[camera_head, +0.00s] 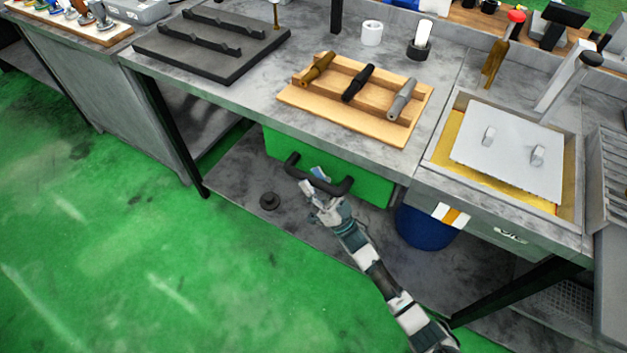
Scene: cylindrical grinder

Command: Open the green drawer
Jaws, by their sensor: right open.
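The green drawer (282,149) hangs under the grey workbench top, and its front looks flush below the bench edge. Its black bar handle (340,187) runs across the front. My right gripper (313,187) is open at the left-middle part of the handle, its fingertips close to the bar. I cannot tell whether the fingers touch the handle or straddle it. My right arm comes up from the bottom right. My left gripper is not in view.
The workbench (240,95) carries a wooden rack (345,125) with several tool holders and a black tray (215,60). A blue bin (425,228) stands right of the drawer, below the bench. The green floor in front is clear.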

